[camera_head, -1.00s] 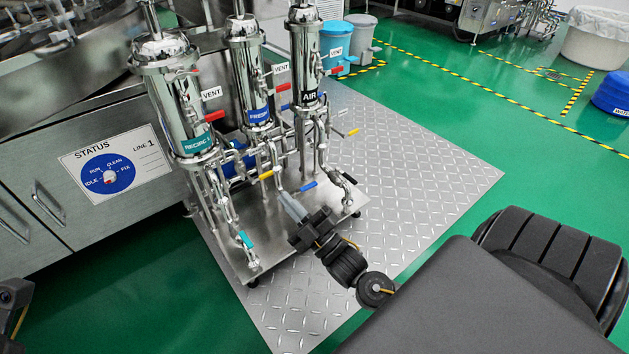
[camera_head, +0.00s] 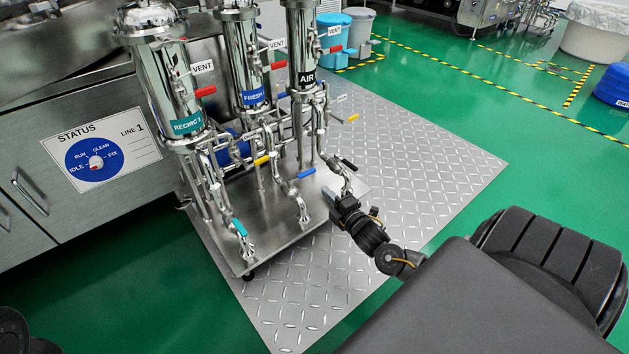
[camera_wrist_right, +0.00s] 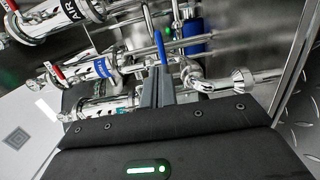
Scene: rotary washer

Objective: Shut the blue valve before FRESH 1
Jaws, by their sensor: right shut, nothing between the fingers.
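The FRESH 1 filter column (camera_head: 252,75) is the middle of three steel housings, with a blue label. A blue valve handle (camera_head: 306,173) sits on the low pipework in front of it. In the right wrist view the blue handle (camera_wrist_right: 161,51) stands just beyond the fingertips. My right gripper (camera_head: 327,194) is shut and empty, low and to the right of the blue handle in the head view. Its grey fingers (camera_wrist_right: 157,88) are together in the wrist view. Whether they touch the handle I cannot tell. My left gripper is not in view.
Near by are a yellow handle (camera_head: 262,160), a teal handle (camera_head: 239,227) and a black handle (camera_head: 349,164). The RECIRC 1 (camera_head: 172,90) and AIR (camera_head: 303,45) housings flank the middle one. The steel tread plate (camera_head: 430,150) to the right is clear.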

